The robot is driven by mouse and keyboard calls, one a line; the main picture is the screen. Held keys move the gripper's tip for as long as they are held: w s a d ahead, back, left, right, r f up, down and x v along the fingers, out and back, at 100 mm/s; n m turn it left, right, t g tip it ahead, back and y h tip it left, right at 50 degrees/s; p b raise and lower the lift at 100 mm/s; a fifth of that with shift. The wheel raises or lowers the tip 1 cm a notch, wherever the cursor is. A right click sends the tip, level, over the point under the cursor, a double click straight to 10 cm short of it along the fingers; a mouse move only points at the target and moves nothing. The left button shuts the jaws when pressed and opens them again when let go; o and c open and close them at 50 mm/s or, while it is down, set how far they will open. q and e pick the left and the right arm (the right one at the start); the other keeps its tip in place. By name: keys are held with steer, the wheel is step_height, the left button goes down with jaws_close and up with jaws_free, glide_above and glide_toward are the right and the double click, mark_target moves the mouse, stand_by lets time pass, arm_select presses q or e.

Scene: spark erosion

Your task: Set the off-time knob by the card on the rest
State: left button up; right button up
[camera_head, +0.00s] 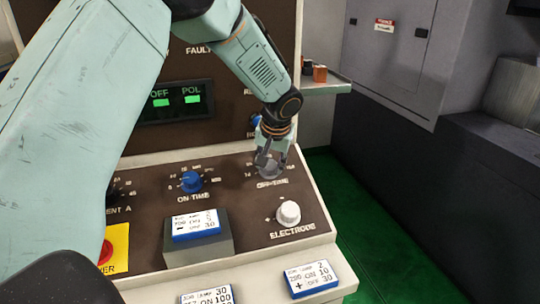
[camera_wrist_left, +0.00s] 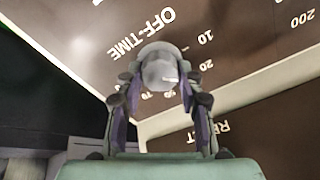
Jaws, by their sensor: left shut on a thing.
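The off-time knob (camera_head: 267,170) is grey and sits at the right of the sloping brown panel, above the OFF-TIME label. My left gripper (camera_head: 268,160) comes down from above and is shut on it. In the left wrist view the round knob (camera_wrist_left: 160,64) is between the two fingers; a small pale mark shows on it, but its exact setting cannot be told. Scale numbers such as 10 and 20 show beside it. The card (camera_head: 196,223), white with a blue edge, leans on the grey rest (camera_head: 201,249); its bottom line seems to end in 30. My right gripper is out of view.
The blue on-time knob (camera_head: 191,182) is left of the off-time knob, and the white electrode knob (camera_head: 288,213) is below it. Two more cards lie on the front ledge, one at right (camera_head: 313,279) and one at the bottom (camera_head: 208,296). A red button (camera_head: 106,252) on yellow is at left.

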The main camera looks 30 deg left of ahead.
arm_select(q)
steer(key=m+p, duration=0.1)
steer(key=m, duration=0.1)
steer(key=m+p, duration=0.2)
steer(key=shift+s+f+m, duration=0.15)
steer(key=shift+s+m, duration=0.05)
steer(key=shift+m, duration=0.1)
steer(key=shift+f+m+p, duration=0.1)
steer(key=shift+m+p, duration=0.45)
steer(key=shift+m, duration=0.05)
steer(key=shift+d, duration=0.1)
steer(key=o, duration=0.9)
steer(key=shift+o, duration=1.4)
steer(key=shift+w, duration=0.2)
steer(key=v, duration=1.2)
steer(key=shift+a, duration=0.25)
